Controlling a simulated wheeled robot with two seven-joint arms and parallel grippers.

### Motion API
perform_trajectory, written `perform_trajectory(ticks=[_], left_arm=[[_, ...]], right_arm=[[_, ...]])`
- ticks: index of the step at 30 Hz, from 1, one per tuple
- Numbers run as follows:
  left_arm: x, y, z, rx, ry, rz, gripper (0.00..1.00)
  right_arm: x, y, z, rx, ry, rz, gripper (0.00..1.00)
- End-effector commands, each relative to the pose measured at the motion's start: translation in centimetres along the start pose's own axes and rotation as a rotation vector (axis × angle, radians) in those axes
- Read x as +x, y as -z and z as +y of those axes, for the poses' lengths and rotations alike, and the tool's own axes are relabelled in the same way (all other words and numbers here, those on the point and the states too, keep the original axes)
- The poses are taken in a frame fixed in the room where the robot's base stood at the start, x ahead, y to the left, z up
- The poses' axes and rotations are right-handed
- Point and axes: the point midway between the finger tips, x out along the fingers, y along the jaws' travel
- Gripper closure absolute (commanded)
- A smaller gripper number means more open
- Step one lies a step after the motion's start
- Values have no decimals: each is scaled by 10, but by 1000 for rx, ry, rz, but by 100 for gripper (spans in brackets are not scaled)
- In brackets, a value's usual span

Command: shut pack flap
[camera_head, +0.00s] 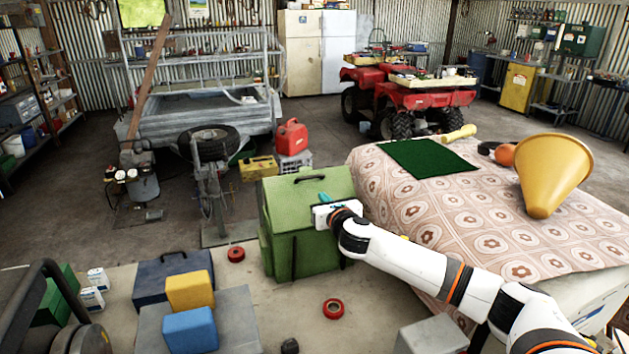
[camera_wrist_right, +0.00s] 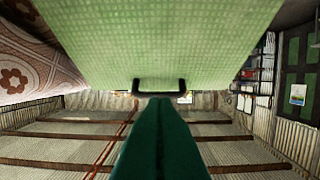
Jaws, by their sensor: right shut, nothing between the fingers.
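The green pack (camera_head: 290,243) stands upright on the concrete-coloured surface beside the cloth-covered table. Its lighter green flap (camera_head: 285,195) is at the top, with a black handle (camera_head: 311,178). I cannot tell whether the flap is fully down. My right gripper (camera_head: 324,198) is at the pack's upper right, its teal fingers shut and empty. In the right wrist view the flap (camera_wrist_right: 160,40) fills the upper middle, and the handle (camera_wrist_right: 158,84) shows just beyond the tips of the shut right gripper (camera_wrist_right: 160,102). I cannot tell whether they touch. My left gripper is not in view.
The patterned cloth table (camera_head: 440,210) stands right of the pack, bearing a green mat (camera_head: 428,157) and a yellow funnel (camera_head: 552,172). A blue case (camera_head: 150,283) and yellow block (camera_head: 190,290) are at left.

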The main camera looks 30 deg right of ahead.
Motion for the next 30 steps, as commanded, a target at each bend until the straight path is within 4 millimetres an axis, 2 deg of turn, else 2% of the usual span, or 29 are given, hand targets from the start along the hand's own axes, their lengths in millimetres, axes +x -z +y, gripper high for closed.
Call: perform_trajectory(ticks=[6, 15, 21, 30], left_arm=[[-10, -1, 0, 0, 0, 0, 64], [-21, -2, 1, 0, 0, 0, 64], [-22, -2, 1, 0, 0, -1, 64], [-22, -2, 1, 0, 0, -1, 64]], right_arm=[[40, 2, -1, 2, -1, 1, 100], [76, 11, 0, 0, 0, 1, 100], [84, 13, 0, -1, 1, 1, 100], [84, 12, 0, -1, 1, 1, 100]])
